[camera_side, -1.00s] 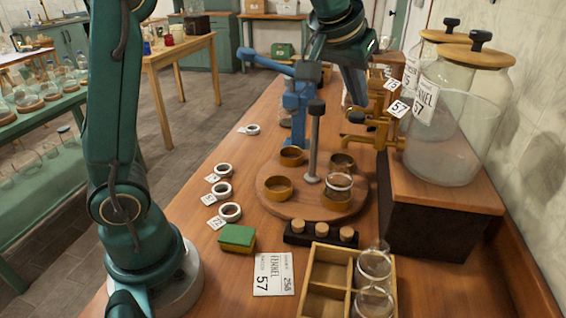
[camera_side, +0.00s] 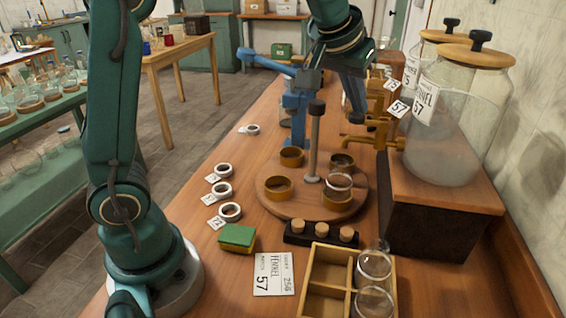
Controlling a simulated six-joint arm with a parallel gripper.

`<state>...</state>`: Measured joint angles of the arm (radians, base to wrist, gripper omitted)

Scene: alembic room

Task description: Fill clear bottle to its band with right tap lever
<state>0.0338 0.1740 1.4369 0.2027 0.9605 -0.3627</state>
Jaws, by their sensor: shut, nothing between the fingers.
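A clear bottle (camera_side: 339,184) stands upright in a brass ring at the right front of the round wooden turntable (camera_side: 300,209). I cannot make out a band or liquid in it. The nearer brass tap (camera_side: 381,139) sticks out left from the large jar tagged 57 (camera_side: 438,150), behind and above the turntable. A second brass tap (camera_side: 377,97) shows farther back. My gripper (camera_side: 356,103) is shut and empty, pointing down beside the nearer tap. It covers the end of that tap's lever; I cannot tell whether they touch.
A blue lever press (camera_side: 296,103) stands behind the turntable, whose grey post (camera_side: 315,140) rises from its middle. In front are a cork rack (camera_side: 321,235), a wooden crate (camera_side: 311,290) with clear bottles, a sponge (camera_side: 237,238) and a card (camera_side: 274,274). White rings (camera_side: 230,212) lie left.

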